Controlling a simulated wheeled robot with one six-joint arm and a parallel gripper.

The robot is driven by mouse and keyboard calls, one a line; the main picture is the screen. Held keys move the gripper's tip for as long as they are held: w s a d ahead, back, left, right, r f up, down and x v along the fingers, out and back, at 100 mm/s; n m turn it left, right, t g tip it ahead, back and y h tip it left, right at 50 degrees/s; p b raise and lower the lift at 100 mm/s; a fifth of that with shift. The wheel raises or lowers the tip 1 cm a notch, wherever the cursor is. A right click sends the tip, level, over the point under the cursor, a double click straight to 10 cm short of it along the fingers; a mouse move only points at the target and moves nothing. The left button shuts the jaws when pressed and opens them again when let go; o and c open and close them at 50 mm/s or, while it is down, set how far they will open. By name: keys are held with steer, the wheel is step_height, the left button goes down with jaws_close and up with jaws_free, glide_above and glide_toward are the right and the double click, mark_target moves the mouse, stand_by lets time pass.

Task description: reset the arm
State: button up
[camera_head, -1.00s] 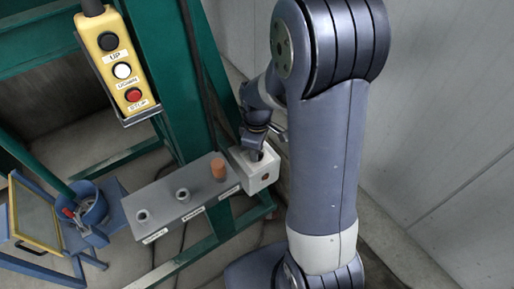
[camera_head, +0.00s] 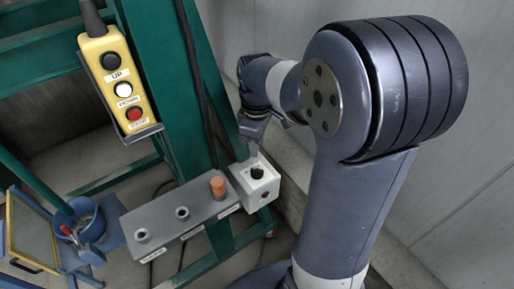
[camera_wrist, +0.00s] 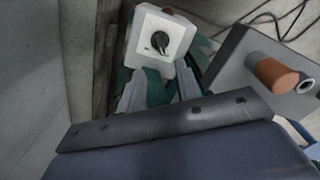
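My gripper (camera_head: 254,138) hangs just above and behind the white switch box with the black knob (camera_head: 257,172), apart from it. In the wrist view, the two grey fingers of my gripper (camera_wrist: 160,84) stand apart with nothing between them but the green frame behind. The black knob (camera_wrist: 160,43) on the white box face (camera_wrist: 146,26) shows whole, beyond the fingertips. My arm rises on the right of the head view, its elbow high and close to the camera.
A grey panel (camera_head: 160,216) with two round sockets and an orange-brown cylinder (camera_head: 218,187) adjoins the box on the left. A yellow button pendant (camera_head: 116,76) hangs by the green frame (camera_head: 163,80). A blue bucket (camera_head: 84,222) stands lower left. A grey wall (camera_head: 470,190) is close on the right.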

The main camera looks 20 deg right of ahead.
mark_target(257, 169)
steer(key=shift+f, duration=0.1)
step_height(257, 169, down, 11)
steer(key=shift+r, duration=0.2)
stand_by(0.5)
